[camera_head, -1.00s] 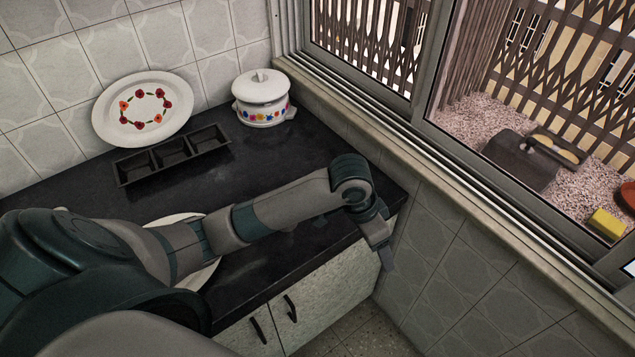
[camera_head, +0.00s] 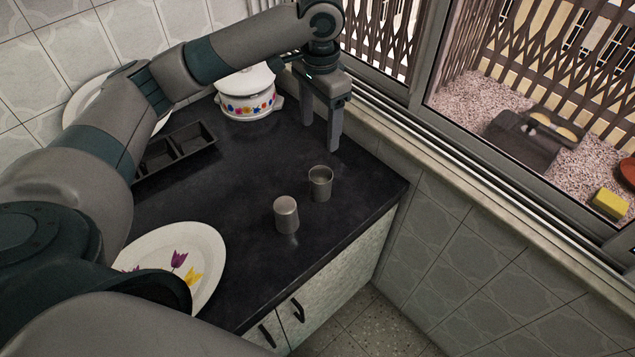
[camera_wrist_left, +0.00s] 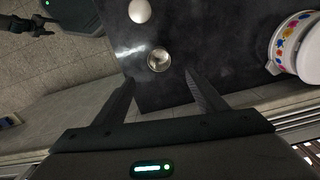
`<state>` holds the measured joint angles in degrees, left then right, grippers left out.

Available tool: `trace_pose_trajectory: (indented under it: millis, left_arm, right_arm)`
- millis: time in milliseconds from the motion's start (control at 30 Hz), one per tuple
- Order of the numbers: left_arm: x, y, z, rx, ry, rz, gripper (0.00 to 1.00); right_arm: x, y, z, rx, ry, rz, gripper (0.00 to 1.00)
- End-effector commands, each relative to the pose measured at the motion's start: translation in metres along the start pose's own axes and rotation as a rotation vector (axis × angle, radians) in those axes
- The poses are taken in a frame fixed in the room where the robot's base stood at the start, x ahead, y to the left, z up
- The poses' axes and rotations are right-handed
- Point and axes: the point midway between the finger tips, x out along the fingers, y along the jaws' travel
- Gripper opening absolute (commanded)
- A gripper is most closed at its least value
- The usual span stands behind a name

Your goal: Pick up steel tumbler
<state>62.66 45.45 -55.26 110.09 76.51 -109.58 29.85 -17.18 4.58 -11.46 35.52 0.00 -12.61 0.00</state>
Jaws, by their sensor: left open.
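Two steel tumblers stand on the dark counter in the head view. One tumbler (camera_head: 286,214) shows a closed top, as if upside down. The other tumbler (camera_head: 320,184) stands behind it to the right with its open mouth up. In the left wrist view the open tumbler (camera_wrist_left: 159,60) lies ahead of the fingers, and the closed-top tumbler (camera_wrist_left: 139,11) is farther off at the top edge. My left gripper (camera_head: 320,142) is open and empty, fingers pointing down, above and behind the open tumbler. It also shows in the left wrist view (camera_wrist_left: 158,88).
A white lidded pot (camera_head: 247,97) stands behind, near the window ledge (camera_head: 400,146). A black divided tray (camera_head: 192,142) and a flowered plate (camera_head: 205,245) are to the left. A second plate (camera_head: 82,98) leans on the wall, partly hidden by my arm.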

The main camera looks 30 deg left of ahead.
Motion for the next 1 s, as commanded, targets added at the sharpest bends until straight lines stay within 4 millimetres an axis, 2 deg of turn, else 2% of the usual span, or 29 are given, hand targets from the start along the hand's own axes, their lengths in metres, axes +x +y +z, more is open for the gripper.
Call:
trace_pose_trajectory:
  millis: [267, 467, 1000]
  left_arm:
    - [0.001, 0.000, 0.000, 0.000, 0.001, 0.000, 0.65]
    - [0.011, 0.000, 0.000, -0.001, 0.000, 0.001, 0.65]
    - [0.101, 0.001, 0.000, 0.000, -0.002, 0.000, 0.65]
  right_arm:
    - [0.000, 0.000, 0.000, 0.000, 0.000, 0.000, 0.63]
    - [-0.004, 0.000, 0.000, 0.000, 0.000, 0.000, 0.63]
    - [-0.028, -0.001, -0.003, 0.001, 0.000, -0.001, 0.63]
